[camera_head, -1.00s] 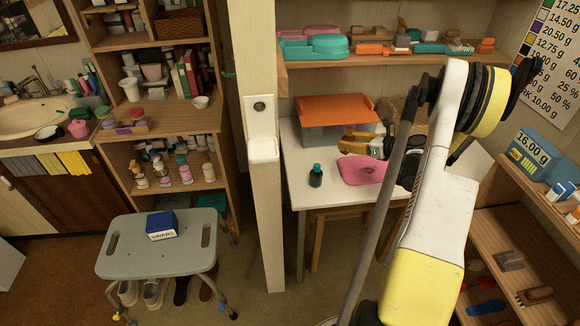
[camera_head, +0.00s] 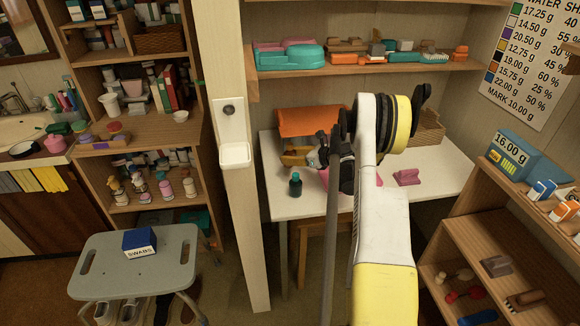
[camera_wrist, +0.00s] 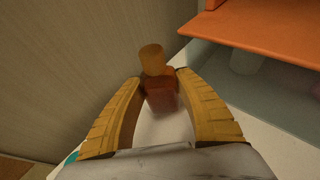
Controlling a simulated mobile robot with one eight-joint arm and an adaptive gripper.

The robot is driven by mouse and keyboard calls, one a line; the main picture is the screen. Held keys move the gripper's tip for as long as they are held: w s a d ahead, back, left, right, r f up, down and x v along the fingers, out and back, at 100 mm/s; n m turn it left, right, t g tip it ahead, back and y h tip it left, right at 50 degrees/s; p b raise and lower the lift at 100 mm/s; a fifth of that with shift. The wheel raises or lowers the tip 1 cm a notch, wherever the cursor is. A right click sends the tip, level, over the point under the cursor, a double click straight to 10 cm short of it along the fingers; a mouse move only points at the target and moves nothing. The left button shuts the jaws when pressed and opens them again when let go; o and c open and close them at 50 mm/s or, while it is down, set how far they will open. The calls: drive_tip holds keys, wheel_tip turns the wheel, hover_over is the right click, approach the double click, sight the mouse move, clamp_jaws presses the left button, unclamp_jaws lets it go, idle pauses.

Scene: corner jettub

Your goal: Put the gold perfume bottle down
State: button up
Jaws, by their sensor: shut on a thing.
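The gold perfume bottle (camera_wrist: 160,95), an amber body with a gold cap, stands between the two yellow fingers of my gripper (camera_wrist: 161,82) in the wrist view. The fingers are shut on it from both sides. A white surface shows below it; whether the bottle touches that surface I cannot tell. In the head view my gripper (camera_head: 296,157) is over the left part of the white table (camera_head: 305,206), in front of the orange-topped box (camera_head: 312,120). I cannot make out the bottle there.
A dark green bottle (camera_head: 295,184) stands near the table's front left. A pink block (camera_head: 407,177) and a wicker basket (camera_head: 429,128) are on its right side. A wooden shelf (camera_head: 370,70) hangs above. A pale post (camera_head: 236,200) stands left of the table.

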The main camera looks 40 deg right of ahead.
wheel_tip(320, 180, down, 4)
drive_tip(key=shift+r+b, duration=0.1)
drive_tip(key=shift+b, duration=0.8)
drive_tip(key=shift+r, duration=0.15)
drive_tip(key=shift+f, duration=0.2)
drive_tip(key=o, duration=1.2)
drive_tip(key=shift+s+d+r+p, duration=0.15)
drive_tip(key=shift+s+r+p, duration=0.15)
drive_tip(key=shift+s+r, duration=0.05)
drive_tip(key=p+v, duration=0.3)
drive_tip(key=v, duration=0.8)
drive_tip(key=shift+s, duration=0.2)
